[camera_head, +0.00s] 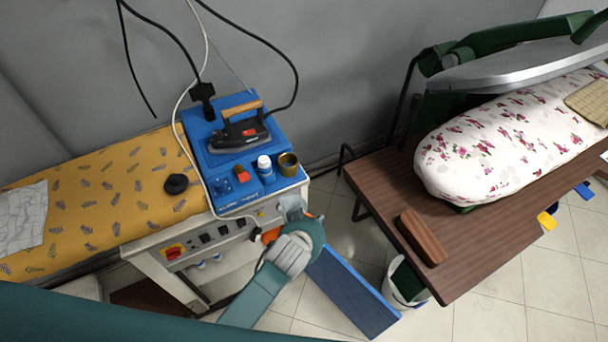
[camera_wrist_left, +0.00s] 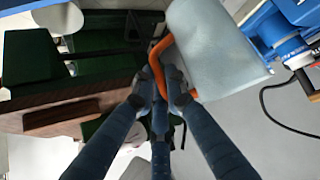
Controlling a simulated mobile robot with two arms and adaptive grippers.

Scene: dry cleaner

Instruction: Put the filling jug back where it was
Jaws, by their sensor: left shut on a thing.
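The filling jug (camera_wrist_left: 215,50) has a pale grey body and an orange handle. My left gripper (camera_wrist_left: 165,85) is shut on the orange handle, with its dark fingers around it in the left wrist view. In the head view my left wrist covers most of the jug (camera_head: 291,204); its pale upper part and bits of orange show near the front right corner of the blue-topped ironing unit (camera_head: 288,188). The jug is apparently held in the air beside the unit. My right gripper is in neither view.
On the unit stand an iron (camera_head: 240,135), a white bottle (camera_head: 265,168) and an olive-gold cup (camera_head: 288,164). A yellow ironing board (camera_head: 110,190) lies left. A brown table (camera_head: 455,255) with a floral pressing board (camera_head: 510,140) stands right. A blue panel (camera_head: 355,292) and white bin (camera_head: 400,290) are below.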

